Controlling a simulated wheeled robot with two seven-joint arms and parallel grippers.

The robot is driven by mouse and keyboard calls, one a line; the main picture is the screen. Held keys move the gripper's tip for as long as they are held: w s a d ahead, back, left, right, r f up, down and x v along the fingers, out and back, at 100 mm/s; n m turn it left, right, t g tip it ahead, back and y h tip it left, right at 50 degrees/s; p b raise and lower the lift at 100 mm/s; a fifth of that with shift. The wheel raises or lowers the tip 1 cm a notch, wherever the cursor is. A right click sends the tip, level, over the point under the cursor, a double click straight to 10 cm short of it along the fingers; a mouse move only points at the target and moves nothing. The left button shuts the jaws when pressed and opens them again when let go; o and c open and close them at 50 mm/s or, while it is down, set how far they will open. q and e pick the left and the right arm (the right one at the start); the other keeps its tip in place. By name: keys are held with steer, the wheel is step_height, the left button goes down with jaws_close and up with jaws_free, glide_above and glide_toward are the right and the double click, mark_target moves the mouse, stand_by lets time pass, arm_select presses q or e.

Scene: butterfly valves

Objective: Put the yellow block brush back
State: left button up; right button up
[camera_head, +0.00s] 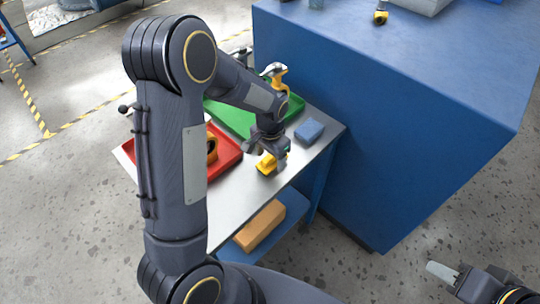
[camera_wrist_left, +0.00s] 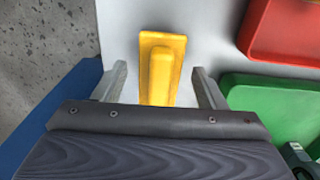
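The yellow block brush (camera_head: 266,164) lies on the light grey top of a small table (camera_head: 225,203), beside the red and green trays. In the left wrist view the brush (camera_wrist_left: 161,65) is a yellow block between the two fingers, with a gap on each side. My left gripper (camera_wrist_left: 160,88) is open around or just above it; I cannot tell the exact height. In the head view my left gripper (camera_head: 267,153) hides part of the brush. My right gripper (camera_head: 442,272) is at the bottom right over the floor, partly cut off by the frame.
A red tray (camera_head: 228,153) holds a yellow and black item (camera_head: 212,150). A green tray (camera_head: 238,122) has a yellow-handled tool (camera_head: 278,78) at its far side. A blue block (camera_head: 309,131) lies close right. An orange block (camera_head: 260,226) is on the lower shelf. A tall blue bench (camera_head: 400,120) stands right.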

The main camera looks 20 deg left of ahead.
mark_target(270, 156)
arm_select(q)
steer(key=shift+r, duration=0.25)
step_height(270, 156, up, 10)
steer(key=r, duration=0.1)
steer(key=s+a+r+n+t+h, duration=0.1)
steer(key=s+r, duration=0.2)
steer(key=s, duration=0.2)
steer(key=s+r+n+t+h, duration=0.1)
steer(key=s+r+n+h, duration=0.15)
steer(key=s, duration=0.35)
steer(key=s+d+n+t, duration=0.2)
steer(key=s+t, duration=0.1)
steer(key=s, duration=0.8)
steer(key=shift+d+t, duration=0.3)
steer(key=shift+d, duration=0.1)
steer(key=shift+r, duration=0.1)
